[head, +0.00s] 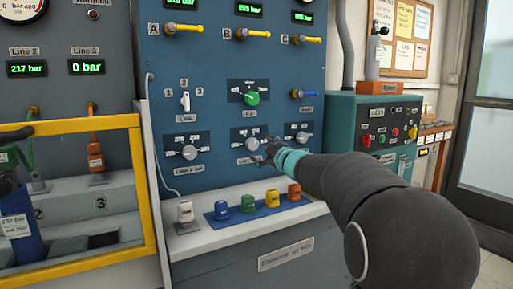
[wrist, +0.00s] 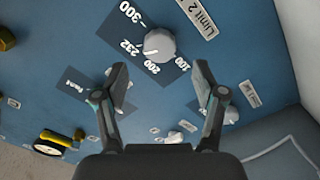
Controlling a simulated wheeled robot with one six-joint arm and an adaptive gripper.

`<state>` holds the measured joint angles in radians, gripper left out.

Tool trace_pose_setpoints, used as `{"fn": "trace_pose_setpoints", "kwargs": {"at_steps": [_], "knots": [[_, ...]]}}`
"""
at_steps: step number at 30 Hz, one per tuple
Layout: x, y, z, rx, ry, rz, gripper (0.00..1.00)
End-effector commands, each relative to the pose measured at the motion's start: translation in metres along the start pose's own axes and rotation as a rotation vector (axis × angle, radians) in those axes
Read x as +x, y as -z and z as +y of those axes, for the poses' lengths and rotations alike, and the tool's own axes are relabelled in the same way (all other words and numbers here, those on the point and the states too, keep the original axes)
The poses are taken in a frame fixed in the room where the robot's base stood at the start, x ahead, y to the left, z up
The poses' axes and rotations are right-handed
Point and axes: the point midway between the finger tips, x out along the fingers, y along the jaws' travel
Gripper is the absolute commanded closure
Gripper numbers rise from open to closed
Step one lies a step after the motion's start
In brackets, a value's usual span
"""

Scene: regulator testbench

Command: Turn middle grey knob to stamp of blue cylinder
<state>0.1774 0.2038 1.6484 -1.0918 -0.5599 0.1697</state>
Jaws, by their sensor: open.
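The middle grey knob (head: 252,143) is on the blue panel, in the middle of the lower row of three knobs. In the wrist view the grey knob (wrist: 159,44) sits on a dark scale marked 300, 232, 200 and 100, with a "Limit 2" plate beside it. Where its pointer stands is not clear. My gripper (wrist: 161,82) is open and empty; the knob shows beyond its fingertips, apart from them. In the head view my gripper (head: 268,157) is close to the panel, just below this knob. The blue cylinder (head: 14,185) at far left bears a white label that appears to read 232 bar.
Similar knobs flank it at left (head: 190,152) and right (head: 302,138). A green knob (head: 251,98) is above. Several small coloured pieces, including a green one (head: 248,203), stand on the ledge below. A yellow frame (head: 148,195) fences the left bay.

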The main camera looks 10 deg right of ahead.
Motion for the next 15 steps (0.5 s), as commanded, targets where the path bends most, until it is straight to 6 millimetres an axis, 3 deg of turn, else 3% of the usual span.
{"fn": "trace_pose_setpoints", "kwargs": {"at_steps": [6,15], "knots": [[-0.042,0.000,0.000,0.000,-0.001,0.000,0.30],[-0.066,0.000,0.000,0.000,0.000,0.001,0.30]]}}
